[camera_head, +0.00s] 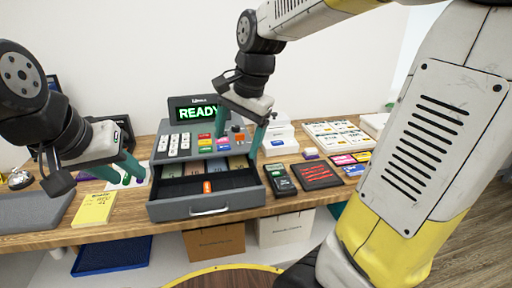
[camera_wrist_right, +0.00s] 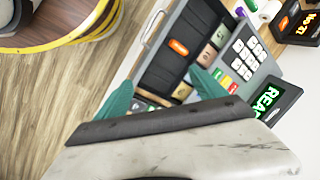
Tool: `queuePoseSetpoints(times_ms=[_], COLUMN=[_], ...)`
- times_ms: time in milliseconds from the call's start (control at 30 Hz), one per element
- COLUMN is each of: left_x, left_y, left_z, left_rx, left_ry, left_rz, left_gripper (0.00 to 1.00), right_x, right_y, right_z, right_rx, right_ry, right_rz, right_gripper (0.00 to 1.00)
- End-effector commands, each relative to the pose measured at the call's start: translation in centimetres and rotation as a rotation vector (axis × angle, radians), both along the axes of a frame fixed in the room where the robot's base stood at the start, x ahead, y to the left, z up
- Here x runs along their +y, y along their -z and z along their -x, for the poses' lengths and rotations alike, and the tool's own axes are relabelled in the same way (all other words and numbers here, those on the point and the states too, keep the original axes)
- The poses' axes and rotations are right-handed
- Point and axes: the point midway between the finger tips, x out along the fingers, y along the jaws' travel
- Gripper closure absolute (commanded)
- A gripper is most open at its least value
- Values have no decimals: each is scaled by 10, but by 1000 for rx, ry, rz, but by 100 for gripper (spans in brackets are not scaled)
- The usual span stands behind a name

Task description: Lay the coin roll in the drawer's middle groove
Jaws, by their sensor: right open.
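The grey cash register (camera_head: 190,142) has its drawer (camera_head: 170,210) pulled open. A small orange roll (camera_head: 207,187), which looks like the coin roll, lies in the dark front part of the drawer, near its middle. It also shows in the right wrist view (camera_wrist_right: 178,47). Separate grooves are hard to make out. My right gripper (camera_head: 239,146) is open and empty above the register's right side, apart from the roll. Its green fingers show spread in the right wrist view (camera_wrist_right: 163,90). My left gripper (camera_head: 127,178) is open over the table left of the drawer.
A card terminal (camera_head: 281,180) and a dark tray with red items (camera_head: 317,176) stand right of the drawer. A display reading READY (camera_head: 196,112) rises behind.

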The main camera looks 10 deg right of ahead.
Motion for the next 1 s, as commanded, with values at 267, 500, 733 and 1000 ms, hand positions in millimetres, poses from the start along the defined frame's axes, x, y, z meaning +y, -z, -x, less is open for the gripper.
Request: queuePoseSetpoints(times_ms=[267, 500, 733, 1000], left_x=[0, 0, 0, 0], left_y=[0, 0, 0, 0], left_z=[0, 0, 0, 0], left_rx=[0, 0, 0, 0], left_ry=[0, 0, 0, 0], left_rz=[0, 0, 0, 0], left_gripper=[64, 64, 64, 64], right_x=[-45, -54, -55, -55], right_y=[-19, -15, -15, -15], right_z=[79, 106, 107, 107], right_rx=[-354, -475, -482, -482], right_ry=[-491, -688, -707, -705], right_rz=[131, 270, 282, 281], right_gripper=[20, 20, 20, 20])
